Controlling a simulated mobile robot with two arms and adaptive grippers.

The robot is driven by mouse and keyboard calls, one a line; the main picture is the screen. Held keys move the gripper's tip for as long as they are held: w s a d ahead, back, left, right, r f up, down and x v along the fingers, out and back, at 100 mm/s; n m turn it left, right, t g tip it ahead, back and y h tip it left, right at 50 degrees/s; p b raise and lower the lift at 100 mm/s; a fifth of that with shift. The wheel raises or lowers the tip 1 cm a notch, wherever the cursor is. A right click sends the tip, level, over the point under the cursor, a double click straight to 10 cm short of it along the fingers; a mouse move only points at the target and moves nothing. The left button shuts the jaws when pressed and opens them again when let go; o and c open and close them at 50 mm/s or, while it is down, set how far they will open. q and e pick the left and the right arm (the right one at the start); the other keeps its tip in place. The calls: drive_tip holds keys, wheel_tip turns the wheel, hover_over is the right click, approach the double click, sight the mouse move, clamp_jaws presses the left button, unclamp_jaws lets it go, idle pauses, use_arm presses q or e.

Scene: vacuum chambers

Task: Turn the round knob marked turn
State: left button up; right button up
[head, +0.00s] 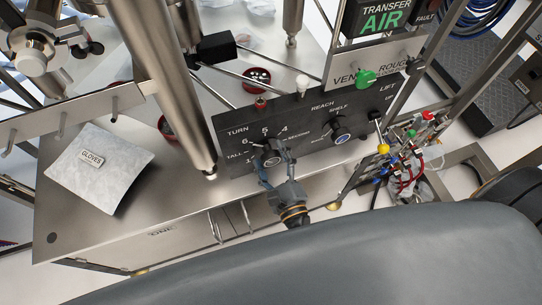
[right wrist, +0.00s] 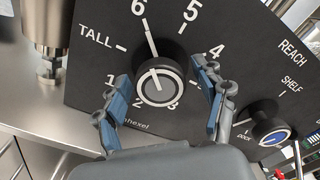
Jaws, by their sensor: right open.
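The round turn knob (right wrist: 161,85) is black with a pale ring on its face. It sits on a dark panel (right wrist: 85,75) with the numbers 1 to 6 around it. Its white line points toward the 6. In the head view the knob (head: 268,153) is partly hidden by my right gripper (head: 273,160), under the word TURN. In the right wrist view my right gripper (right wrist: 162,80) is open, with one finger on each side of the knob. Gaps show between the fingers and the knob. My left gripper is not in view.
A second knob with a blue centre (head: 339,130), marked REACH, is right of the turn knob. A green knob (head: 366,78) is above it. A steel column (head: 178,90) stands left of the panel. A white GLOVES packet (head: 98,167) lies on the steel table (head: 75,225).

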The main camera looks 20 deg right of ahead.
drive_tip(key=shift+s, duration=0.1)
drive_tip(key=s, duration=1.1)
drive_tip(key=shift+s+d, duration=0.2)
drive_tip(key=shift+s, duration=0.2)
drive_tip(key=shift+f, duration=0.1)
drive_tip(key=s+d+f+n+g+y+p, duration=0.15)
drive_tip(key=f+n+g, duration=0.25)
drive_tip(key=f+n, duration=0.75)
drive_tip(key=s+d+f+n+g+y, duration=0.15)
drive_tip(key=f+n+g, duration=0.4)
drive_tip(key=f, duration=1.05)
drive_tip(key=s+d+f+n+g+h, duration=0.1)
drive_tip(key=s+d+f+n+g, duration=0.2)
drive_tip(key=s+f+n, duration=0.3)
drive_tip(key=s+d+f+n+g+h+p, duration=0.1)
drive_tip(key=s+d+f+n+g, duration=0.3)
drive_tip(key=s, duration=0.6)
wheel_tip(320, 180, down, 4)
drive_tip(key=shift+s+d+r+n+h, duration=0.2)
drive_tip(key=shift+s+d+n+h, duration=0.2)
drive_tip(key=shift+d+n+h, duration=0.55)
